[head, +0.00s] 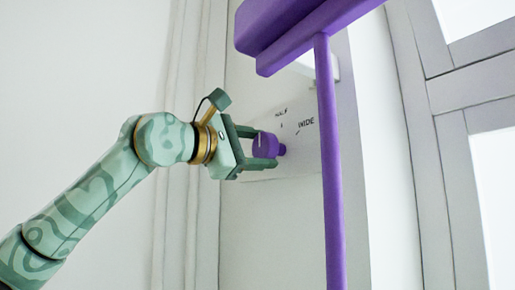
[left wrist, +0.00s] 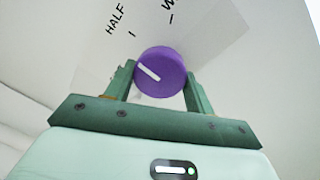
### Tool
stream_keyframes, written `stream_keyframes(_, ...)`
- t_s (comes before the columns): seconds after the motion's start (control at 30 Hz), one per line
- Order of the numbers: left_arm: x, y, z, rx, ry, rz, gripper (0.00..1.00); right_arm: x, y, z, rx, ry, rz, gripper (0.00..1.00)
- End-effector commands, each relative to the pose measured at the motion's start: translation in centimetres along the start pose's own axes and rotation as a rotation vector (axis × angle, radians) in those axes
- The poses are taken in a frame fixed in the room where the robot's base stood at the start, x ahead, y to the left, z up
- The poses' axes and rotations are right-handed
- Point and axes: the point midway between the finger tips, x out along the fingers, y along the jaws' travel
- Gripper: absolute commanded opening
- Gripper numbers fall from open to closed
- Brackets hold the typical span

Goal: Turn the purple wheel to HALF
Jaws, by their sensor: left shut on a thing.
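The purple wheel (head: 264,146) sits on a pale wall plate (head: 300,150) with the printed labels HALF (head: 281,112) and WIDE (head: 306,123). My left gripper (head: 262,148) is shut on the wheel, one finger on each side. The left wrist view shows the wheel (left wrist: 168,65) between the fingers (left wrist: 160,88). Its white pointer line (left wrist: 148,72) slants to the upper left, and lies counterclockwise of the tick (left wrist: 131,34) beside HALF (left wrist: 117,18). WIDE is cut off there, only its first letter showing. My right gripper is not in view.
A purple post (head: 328,170) with a thick purple beam (head: 295,25) on top stands in the foreground, right of the wheel, covering part of the plate's right side. A grey-framed window (head: 455,80) is at the right. The wall left of my arm is bare.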

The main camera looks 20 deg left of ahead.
Motion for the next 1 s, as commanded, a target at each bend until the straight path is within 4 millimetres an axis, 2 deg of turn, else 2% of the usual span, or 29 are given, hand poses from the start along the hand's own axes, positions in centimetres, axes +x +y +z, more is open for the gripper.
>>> stream_keyframes(0.1, -0.1, 0.2, 0.1, 0.002, -0.002, 0.006, 0.31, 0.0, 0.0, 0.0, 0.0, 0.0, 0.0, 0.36)
stream_keyframes(0.13, -0.1, 0.2, 0.1, 0.001, -0.002, 0.006, 0.56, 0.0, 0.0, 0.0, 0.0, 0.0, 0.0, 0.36)
stream_keyframes(0.2, -0.1, 0.2, 0.1, 0.001, -0.002, 0.005, 0.75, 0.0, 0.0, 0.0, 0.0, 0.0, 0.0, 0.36)
stream_keyframes(0.5, -0.1, 0.1, 0.0, -0.001, -0.001, 0.002, 0.75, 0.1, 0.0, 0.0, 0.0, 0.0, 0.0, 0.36)
stream_keyframes(0.63, -1.4, 0.0, -0.1, -0.001, -0.001, 0.005, 0.75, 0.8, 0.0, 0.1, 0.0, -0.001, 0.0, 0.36)
stream_keyframes(0.77, -4.2, -0.2, -0.2, 0.0, 0.0, 0.006, 0.75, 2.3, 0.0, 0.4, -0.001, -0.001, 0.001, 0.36)
stream_keyframes(1.0, -10.9, -0.2, -0.2, 0.0, 0.0, 0.006, 0.75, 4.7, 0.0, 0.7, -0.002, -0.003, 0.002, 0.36)
